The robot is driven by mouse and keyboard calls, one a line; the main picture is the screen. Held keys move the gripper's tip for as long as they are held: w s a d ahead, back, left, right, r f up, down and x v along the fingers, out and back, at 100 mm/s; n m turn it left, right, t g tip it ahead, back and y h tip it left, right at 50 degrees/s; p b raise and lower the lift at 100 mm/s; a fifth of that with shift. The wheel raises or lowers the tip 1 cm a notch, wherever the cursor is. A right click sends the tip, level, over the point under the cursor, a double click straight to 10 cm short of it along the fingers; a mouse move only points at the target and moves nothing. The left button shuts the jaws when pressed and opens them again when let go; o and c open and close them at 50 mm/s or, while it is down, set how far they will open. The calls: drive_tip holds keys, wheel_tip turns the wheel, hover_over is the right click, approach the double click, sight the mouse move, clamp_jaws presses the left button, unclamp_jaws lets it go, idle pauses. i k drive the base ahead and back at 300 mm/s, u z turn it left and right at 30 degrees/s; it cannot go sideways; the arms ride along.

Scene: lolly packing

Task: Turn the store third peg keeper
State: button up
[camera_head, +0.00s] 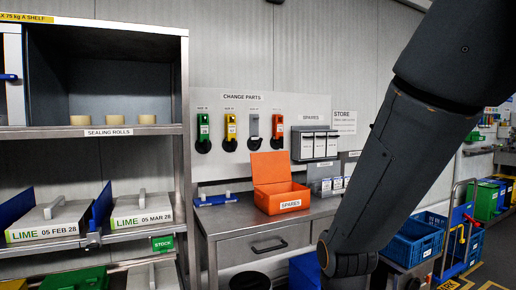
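A board headed CHANGE PARTS (242,97) hangs on the back wall with a row of hanging parts. From left they are green (204,127), yellow (231,127), grey (254,124) and orange (278,124). Each has a round black piece at its lower end; the one under the third, grey part (254,143) is too small to tell how it is turned. A STORE sign (344,122) is to the right; my arm stands close to it. I cannot tell which piece is the store keeper. My gripper is not in view.
A grey rack (318,144) is on the wall. A shelf unit (130,130) stands left. Blue crates (415,243) and a trolley are at right. My arm covers the right centre.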

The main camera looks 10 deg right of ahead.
sight(260, 140)
drive_tip(key=z, duration=0.5)
drive_tip(key=i, duration=0.5)
drive_tip(key=z, duration=0.65)
drive_tip(key=i, duration=1.35)
drive_tip(key=u, duration=0.7)
